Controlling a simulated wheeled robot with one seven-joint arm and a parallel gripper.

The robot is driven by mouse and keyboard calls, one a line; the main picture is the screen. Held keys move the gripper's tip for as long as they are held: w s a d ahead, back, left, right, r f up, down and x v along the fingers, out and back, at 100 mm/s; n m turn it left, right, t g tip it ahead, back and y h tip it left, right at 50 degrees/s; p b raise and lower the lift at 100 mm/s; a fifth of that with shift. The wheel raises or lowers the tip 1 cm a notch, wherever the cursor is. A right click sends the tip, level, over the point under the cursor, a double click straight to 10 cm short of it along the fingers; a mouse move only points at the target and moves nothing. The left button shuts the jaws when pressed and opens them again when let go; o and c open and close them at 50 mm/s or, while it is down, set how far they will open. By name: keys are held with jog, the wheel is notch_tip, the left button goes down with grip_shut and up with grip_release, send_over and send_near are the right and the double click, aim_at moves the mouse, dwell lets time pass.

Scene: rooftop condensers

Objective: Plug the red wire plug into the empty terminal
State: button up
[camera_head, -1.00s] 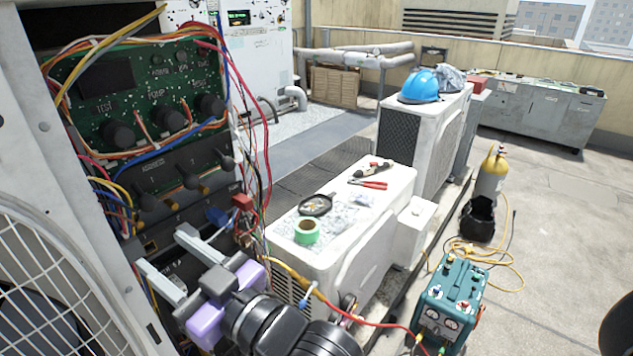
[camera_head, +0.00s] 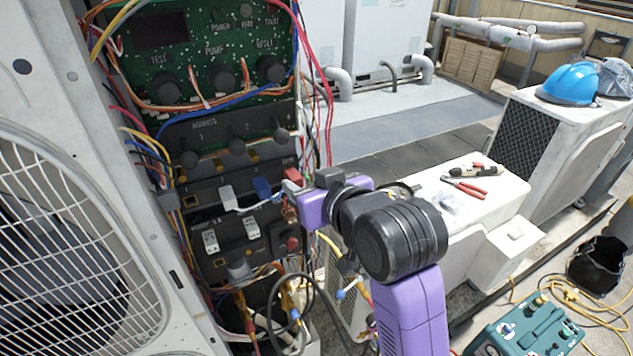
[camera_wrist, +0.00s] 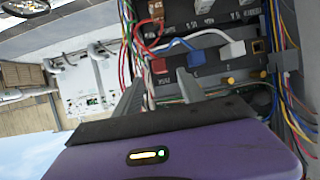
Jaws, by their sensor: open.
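The red plug (camera_head: 292,175) is at the right end of the upper terminal row on the open control cabinet. In the wrist view the red plug (camera_wrist: 165,78) shows between my fingertips. My gripper (camera_head: 297,190) is open beside it, and I cannot tell whether a finger touches it. The blue plug (camera_head: 262,188) and the white plug (camera_head: 228,198) sit to its left in the same row. My gripper hides part of the row's right end.
Loose coloured wires (camera_head: 318,95) hang along the cabinet's right side. A row of knobs (camera_head: 237,147) stands above the terminals, and grey switches (camera_head: 251,228) below. A white condenser (camera_head: 480,215) holding tools stands to the right. A fan grille (camera_head: 60,240) is at the left.

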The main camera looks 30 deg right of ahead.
aim_at(296, 177)
jog(key=shift+p+x, duration=0.3)
jog(key=shift+x, duration=2.4)
jog(key=shift+a, duration=0.1)
grip_shut()
